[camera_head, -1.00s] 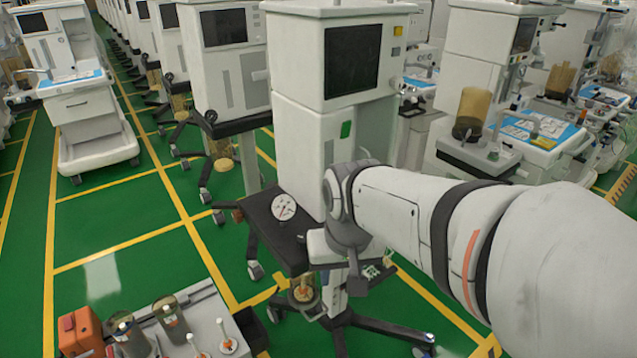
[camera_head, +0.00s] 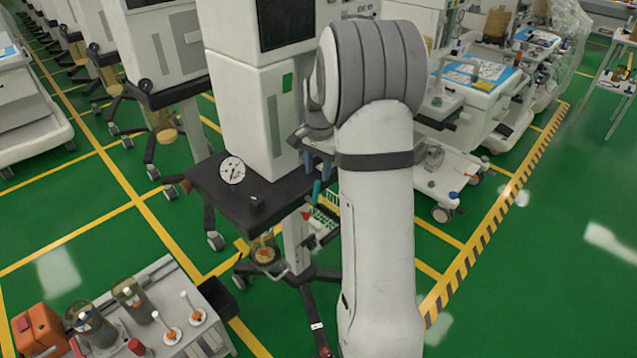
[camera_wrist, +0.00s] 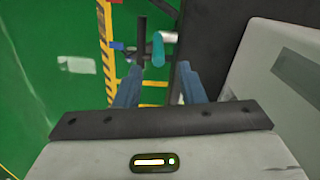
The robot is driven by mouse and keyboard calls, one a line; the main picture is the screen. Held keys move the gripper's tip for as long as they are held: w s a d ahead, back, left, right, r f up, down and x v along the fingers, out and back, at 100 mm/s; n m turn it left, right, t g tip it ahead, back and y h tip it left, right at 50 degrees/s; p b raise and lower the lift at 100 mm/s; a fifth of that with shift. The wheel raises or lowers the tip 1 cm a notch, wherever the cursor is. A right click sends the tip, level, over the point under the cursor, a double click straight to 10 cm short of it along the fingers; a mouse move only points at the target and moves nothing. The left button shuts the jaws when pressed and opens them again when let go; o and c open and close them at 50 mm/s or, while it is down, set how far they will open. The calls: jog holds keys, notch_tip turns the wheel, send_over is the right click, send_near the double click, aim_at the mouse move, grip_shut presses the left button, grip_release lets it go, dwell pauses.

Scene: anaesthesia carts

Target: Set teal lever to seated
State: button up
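The teal lever (camera_wrist: 158,48) shows in the wrist view as a short rounded teal bar just beyond my fingertips, beside the dark shelf edge. In the head view the teal lever (camera_head: 316,191) is a small upright teal piece at the right side of the cart's black shelf. My gripper (camera_wrist: 160,74) has two blue fingers, spread apart with nothing between them. In the head view my gripper (camera_head: 317,168) points down just above the lever, partly hidden by my arm. I cannot tell whether a fingertip touches the lever.
A grey bench (camera_head: 185,320) with canisters stands at front left. Green floor is free at right.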

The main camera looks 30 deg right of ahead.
aim_at(317, 184)
notch_tip(317, 184, down, 6)
jog(key=shift+w+a+r, duration=0.1)
jog(key=shift+r, duration=0.05)
jog(key=shift+c, duration=0.5)
grip_shut()
